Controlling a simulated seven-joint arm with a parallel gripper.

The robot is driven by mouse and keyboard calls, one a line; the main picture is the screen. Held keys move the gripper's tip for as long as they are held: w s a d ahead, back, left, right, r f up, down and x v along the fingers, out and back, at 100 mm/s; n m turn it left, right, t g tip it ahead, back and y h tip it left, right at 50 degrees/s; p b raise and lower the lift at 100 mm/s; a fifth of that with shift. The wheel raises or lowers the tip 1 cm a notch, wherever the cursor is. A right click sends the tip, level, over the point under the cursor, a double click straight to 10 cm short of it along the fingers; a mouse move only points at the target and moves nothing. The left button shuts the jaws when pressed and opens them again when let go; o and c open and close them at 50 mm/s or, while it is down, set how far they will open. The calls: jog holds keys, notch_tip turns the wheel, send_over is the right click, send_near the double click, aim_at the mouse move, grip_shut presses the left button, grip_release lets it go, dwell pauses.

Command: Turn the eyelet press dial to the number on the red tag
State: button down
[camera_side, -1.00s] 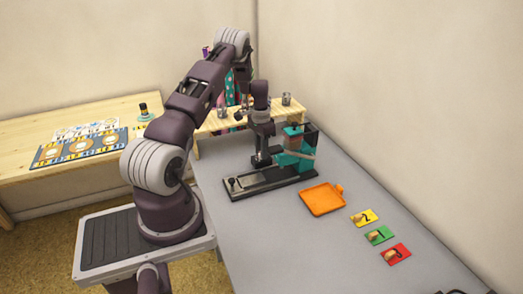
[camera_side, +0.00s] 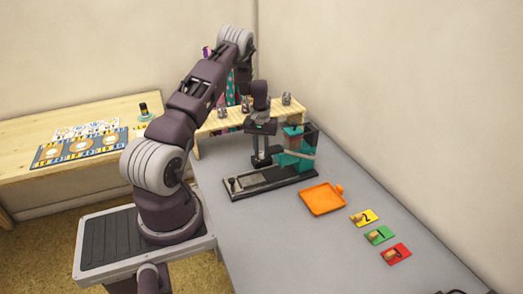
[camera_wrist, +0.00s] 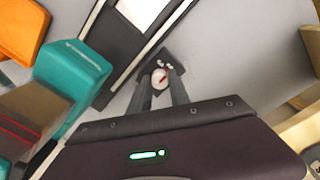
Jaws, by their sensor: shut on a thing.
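The eyelet press (camera_side: 297,158), teal on a long black base (camera_side: 270,183), stands on the grey table. Its teal body (camera_wrist: 78,65) also shows in the wrist view. The dial (camera_wrist: 160,77) is a small round white face with a red mark, on a dark plate with pale marks. My gripper (camera_wrist: 162,90) is shut on the dial, with a finger on each side. In the side view, my gripper (camera_side: 262,160) points down at the far side of the base and hides the dial. The red tag (camera_side: 396,254) lies at the front right; its number is too small to read surely.
A green tag (camera_side: 379,235) and a yellow tag (camera_side: 363,217) marked 2 lie behind the red one. An orange tray (camera_side: 322,199) sits right of the press. A wooden shelf (camera_side: 225,121) with small metal items stands behind.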

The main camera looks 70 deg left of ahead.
aim_at(261, 153)
jog(key=n, duration=0.4)
jog(key=shift+n, duration=2.1)
jog(key=c, duration=1.2)
grip_release()
notch_tip(261, 153, up, 7)
jog(key=shift+r, duration=0.1)
